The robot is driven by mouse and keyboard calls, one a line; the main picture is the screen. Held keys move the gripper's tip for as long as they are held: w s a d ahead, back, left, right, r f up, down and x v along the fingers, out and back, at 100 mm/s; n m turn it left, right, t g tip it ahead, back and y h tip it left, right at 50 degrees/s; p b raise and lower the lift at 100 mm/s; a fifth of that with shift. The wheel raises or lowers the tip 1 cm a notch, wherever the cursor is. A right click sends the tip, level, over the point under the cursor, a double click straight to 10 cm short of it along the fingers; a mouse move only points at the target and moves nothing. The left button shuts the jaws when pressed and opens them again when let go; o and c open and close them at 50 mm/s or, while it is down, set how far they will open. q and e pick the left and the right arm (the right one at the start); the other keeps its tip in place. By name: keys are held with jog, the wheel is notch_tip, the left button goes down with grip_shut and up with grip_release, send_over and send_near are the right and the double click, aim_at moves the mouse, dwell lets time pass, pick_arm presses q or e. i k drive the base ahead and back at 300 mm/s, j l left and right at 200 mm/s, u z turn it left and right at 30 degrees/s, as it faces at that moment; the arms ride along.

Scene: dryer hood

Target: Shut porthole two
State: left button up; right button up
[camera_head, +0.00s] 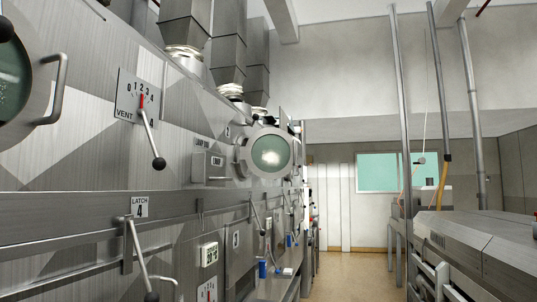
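A round porthole (270,153) with a pale metal ring and teal glass is on the steel hood wall at mid-picture. It looks nearly round while the wall recedes steeply, so its door appears swung out from the wall. A small plate (227,132) left of it seems to carry a 2, too small to read surely. A nearer porthole (12,78) with teal glass and a bar handle (57,88) is cut off at the left edge. Neither of my grippers shows.
A vent lever (150,132) with a black knob and a latch lever (138,258) under a plate marked 4 stick out from the near wall. Grey machinery (475,250) and vertical poles stand at right. A clear floor aisle (350,275) runs between.

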aim_at(271, 153)
jog(key=i+l, duration=0.15)
jog(key=i, duration=0.25)
jog(key=i+l, duration=0.1)
jog(key=i, duration=0.35)
